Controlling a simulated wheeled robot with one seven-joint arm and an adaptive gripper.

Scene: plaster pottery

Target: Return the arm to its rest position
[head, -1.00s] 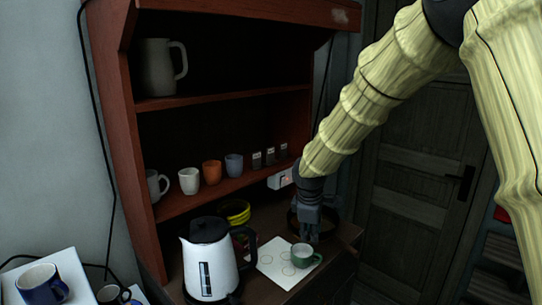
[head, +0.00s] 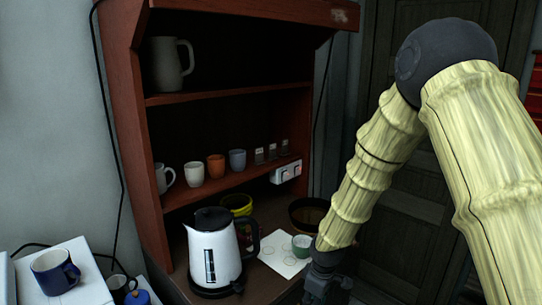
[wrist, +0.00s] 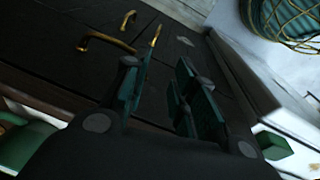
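My arm bends down from the upper right in the head view. My gripper (head: 325,288) hangs at the lower edge there, in front of the cabinet counter and apart from the green cup (head: 301,246). In the wrist view the two fingers of my gripper (wrist: 162,82) stand apart with nothing between them. The green cup stands upright on a white paper sheet (head: 270,261) marked with circles. My arm hides part of the counter's right side.
A white kettle (head: 214,255) stands on the counter (head: 262,290) left of the paper. A yellow bowl (head: 237,204) and a dark round pan (head: 306,212) are behind. Several cups line the shelf (head: 230,181). A blue mug (head: 55,272) sits on a white surface at left.

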